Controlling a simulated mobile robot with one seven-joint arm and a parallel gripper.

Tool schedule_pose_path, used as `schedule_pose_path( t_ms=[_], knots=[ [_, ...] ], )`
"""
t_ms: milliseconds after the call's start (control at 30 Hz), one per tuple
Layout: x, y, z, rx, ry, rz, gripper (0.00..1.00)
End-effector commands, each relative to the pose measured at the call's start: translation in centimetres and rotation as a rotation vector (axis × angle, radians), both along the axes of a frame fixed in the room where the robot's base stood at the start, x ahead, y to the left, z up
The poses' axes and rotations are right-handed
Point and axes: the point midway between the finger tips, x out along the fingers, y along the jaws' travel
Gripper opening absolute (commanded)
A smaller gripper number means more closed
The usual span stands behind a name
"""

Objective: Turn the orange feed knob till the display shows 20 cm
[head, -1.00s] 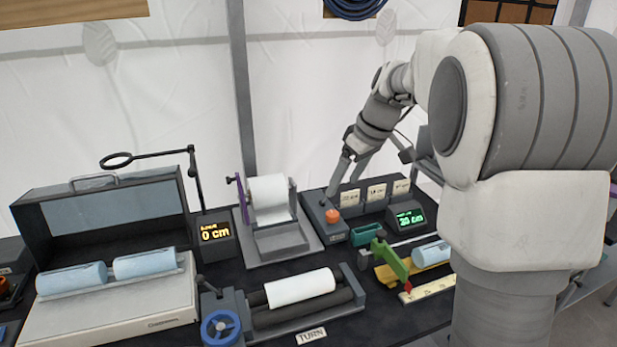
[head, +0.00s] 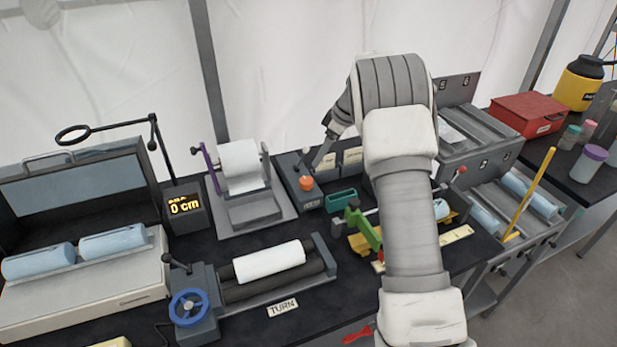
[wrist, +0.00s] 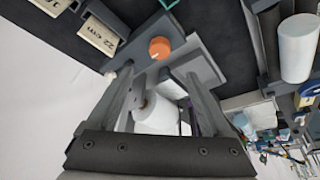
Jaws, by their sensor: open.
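The orange knob (head: 306,183) sits on a grey base near the back of the bench. It also shows in the wrist view (wrist: 159,47), just beyond my fingertips. My gripper (wrist: 160,78) is open, with nothing between its fingers. In the head view my gripper (head: 311,163) is just above and behind the knob, apart from it as far as I can tell. The green display right of the knob is hidden behind my arm now.
Label plates (wrist: 100,35) stand behind the knob, one reading 22 cm. A paper roll stand (head: 240,168) is close on the left. A roller with a blue handwheel (head: 190,307) is in front.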

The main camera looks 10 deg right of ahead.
Motion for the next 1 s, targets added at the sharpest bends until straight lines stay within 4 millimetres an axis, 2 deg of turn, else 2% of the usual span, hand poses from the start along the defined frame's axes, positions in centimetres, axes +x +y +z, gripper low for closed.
schedule_pose_path(
  t_ms=[300, 500, 700, 1000],
  knots=[
    [1.4, 2.3, -6.6, -0.001, 0.006, 0.001, 0.84],
    [2.2, 3.3, -9.6, -0.002, 0.002, 0.0, 0.84],
    [2.5, 3.8, -11.1, -0.001, 0.001, -0.001, 0.84],
    [2.6, 3.9, -11.4, -0.001, 0.0, -0.001, 0.84]
  ],
)
